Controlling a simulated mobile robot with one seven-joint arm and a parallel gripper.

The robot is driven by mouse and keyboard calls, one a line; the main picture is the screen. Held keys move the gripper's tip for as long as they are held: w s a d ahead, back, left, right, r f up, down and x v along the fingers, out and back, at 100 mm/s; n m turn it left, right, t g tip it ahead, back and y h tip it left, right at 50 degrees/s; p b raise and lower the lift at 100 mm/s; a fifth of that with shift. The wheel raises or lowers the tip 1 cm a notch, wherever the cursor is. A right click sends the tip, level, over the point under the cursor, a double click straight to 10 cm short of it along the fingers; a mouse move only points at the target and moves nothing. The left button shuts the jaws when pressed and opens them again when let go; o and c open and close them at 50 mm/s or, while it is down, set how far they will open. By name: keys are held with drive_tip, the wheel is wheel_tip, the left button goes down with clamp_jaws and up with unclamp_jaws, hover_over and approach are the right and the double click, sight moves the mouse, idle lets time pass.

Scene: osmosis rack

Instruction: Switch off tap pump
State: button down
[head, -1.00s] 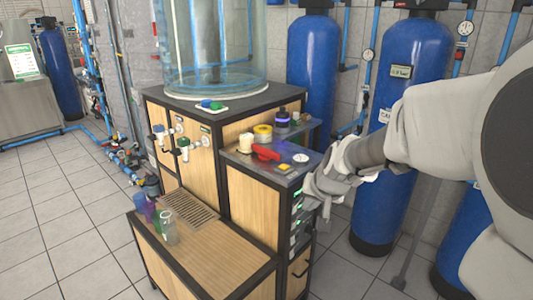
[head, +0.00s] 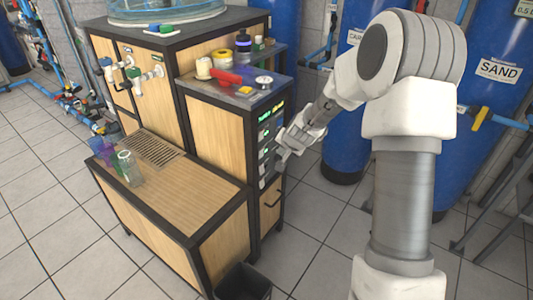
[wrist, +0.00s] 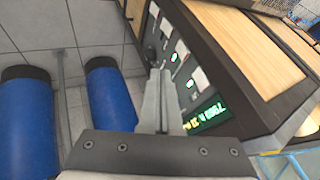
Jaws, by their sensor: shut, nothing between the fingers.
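The control panel (head: 265,140) is on the narrow side of the wooden cabinet, with a column of small green displays and modules. Which module belongs to the tap pump is too small to read. In the wrist view the panel (wrist: 186,50) shows tilted, with a larger green and yellow readout (wrist: 206,116) at its lower end. My gripper (head: 281,160) is beside the lower part of the panel, its fingers shut and empty. In the wrist view the fingertips (wrist: 160,74) overlap the panel's edge near a small dark knob (wrist: 150,54); I cannot tell whether they touch.
Blue tanks (head: 345,130) stand behind and right of my arm. The cabinet top (head: 240,98) carries a red item, jars and a gauge. A lower wooden bench (head: 180,195) with cups stands left. A dark bin (head: 243,283) sits on the floor in front.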

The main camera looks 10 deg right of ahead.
drive_tip(key=b, duration=0.2)
approach(264, 151)
drive_tip(key=shift+s+f+x, duration=0.15)
drive_tip(key=shift+x, duration=0.8)
drive_tip(key=shift+s+f+x, duration=0.1)
drive_tip(key=shift+s+x, duration=0.05)
drive_tip(key=shift+x, duration=0.8)
drive_tip(key=shift+s+f+x, duration=0.15)
drive_tip(key=shift+s+x, duration=0.05)
drive_tip(key=shift+x, duration=0.75)
drive_tip(key=shift+a+r+p, duration=0.15)
drive_tip(key=shift+r+p, duration=0.1)
drive_tip(key=shift+p, duration=0.9)
drive_tip(key=p, duration=0.3)
drive_tip(key=g+h+p, duration=0.1)
drive_tip(key=p, duration=0.2)
drive_tip(key=shift+w+a, duration=0.2)
drive_tip(key=shift+w, duration=0.1)
drive_tip(key=shift+f, duration=0.25)
drive_tip(key=shift+r+p, duration=0.2)
drive_tip(key=shift+p, duration=0.1)
